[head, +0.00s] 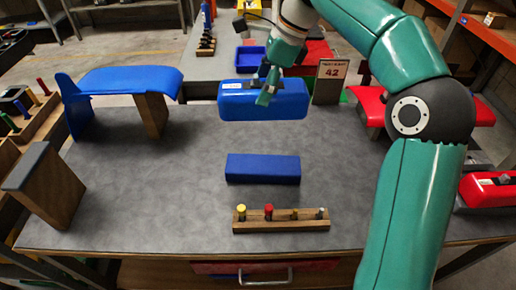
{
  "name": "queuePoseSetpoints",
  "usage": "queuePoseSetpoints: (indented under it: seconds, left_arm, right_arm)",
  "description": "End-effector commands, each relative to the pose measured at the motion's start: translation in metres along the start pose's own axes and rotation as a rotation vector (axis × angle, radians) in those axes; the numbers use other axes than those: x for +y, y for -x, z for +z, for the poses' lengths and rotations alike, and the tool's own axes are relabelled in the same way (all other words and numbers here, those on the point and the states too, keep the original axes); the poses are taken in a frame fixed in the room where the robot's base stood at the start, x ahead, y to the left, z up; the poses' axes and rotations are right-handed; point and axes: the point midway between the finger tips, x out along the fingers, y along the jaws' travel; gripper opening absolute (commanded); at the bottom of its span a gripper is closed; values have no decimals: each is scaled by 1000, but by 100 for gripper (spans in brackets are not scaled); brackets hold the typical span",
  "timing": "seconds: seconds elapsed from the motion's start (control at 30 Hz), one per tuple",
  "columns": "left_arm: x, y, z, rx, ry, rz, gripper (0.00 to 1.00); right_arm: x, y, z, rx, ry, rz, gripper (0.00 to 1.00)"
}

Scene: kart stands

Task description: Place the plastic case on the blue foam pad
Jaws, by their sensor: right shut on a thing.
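The plastic case (240,105) is a glossy blue box with a white label, near the back edge of the grey table. My right gripper (268,92) comes down on it from above and is shut on it, hiding part of its top and front. The case is beyond the blue foam pad (262,169), with a strip of bare table showing between them in the picture. I cannot tell how high the case is above the table. The pad is a flat blue block lying mid-table, with nothing on it. My left gripper is out of view.
A wooden rack (281,226) with several coloured pegs sits in front of the pad. A blue curved panel on a wooden stand (152,114) and a grey-topped wooden block (58,190) are at left. A "42" sign (331,82) stands at the back. The table (160,190) left of the pad is clear.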

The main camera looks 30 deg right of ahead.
Motion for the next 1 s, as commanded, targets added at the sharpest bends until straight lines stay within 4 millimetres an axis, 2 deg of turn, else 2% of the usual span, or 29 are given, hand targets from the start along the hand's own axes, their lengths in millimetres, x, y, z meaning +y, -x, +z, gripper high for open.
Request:
queuePoseSetpoints:
  seconds: [0.23,0.5,0.6,0.87,1.0]
  left_arm:
    - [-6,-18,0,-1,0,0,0]
    - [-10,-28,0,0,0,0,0]
    - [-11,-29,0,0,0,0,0]
    - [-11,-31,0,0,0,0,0]
    - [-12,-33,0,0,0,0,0]
  right_arm:
    - [1,-50,-29,2,-15,-1,40]
    - [0,-112,-55,2,-15,-3,40]
    - [0,-127,-61,1,-16,-4,40]
    - [0,-145,-68,0,-15,-5,40]
    - [0,-164,-77,1,-16,-3,40]
